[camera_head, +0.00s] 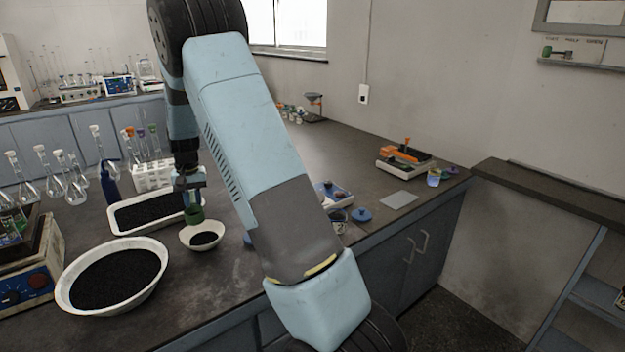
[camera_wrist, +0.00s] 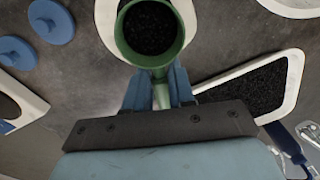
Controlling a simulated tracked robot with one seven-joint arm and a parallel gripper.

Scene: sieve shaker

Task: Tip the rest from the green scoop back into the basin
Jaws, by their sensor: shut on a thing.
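The green scoop (camera_head: 194,214) hangs below my gripper (camera_head: 190,186), over the edge of a small white bowl (camera_head: 214,246). In the wrist view my gripper (camera_wrist: 161,88) is shut on the handle of the scoop (camera_wrist: 180,40). The scoop's cup looks level and holds black grains (camera_wrist: 150,28). The white bowl (camera_wrist: 106,25) shows behind the cup in that view. The basin (camera_head: 66,296), wide, white and round and full of black grains, stands at the front left. Its rim shows at the top right of the wrist view (camera_wrist: 290,10).
A white rectangular tray (camera_head: 122,228) of black grains lies just left of the scoop, close to the basin. A test tube rack (camera_head: 150,177) and blue bottle (camera_head: 109,185) stand behind it. A sieve shaker base (camera_head: 38,275) stands left of the basin. Blue lids (camera_head: 361,214) lie to the right.

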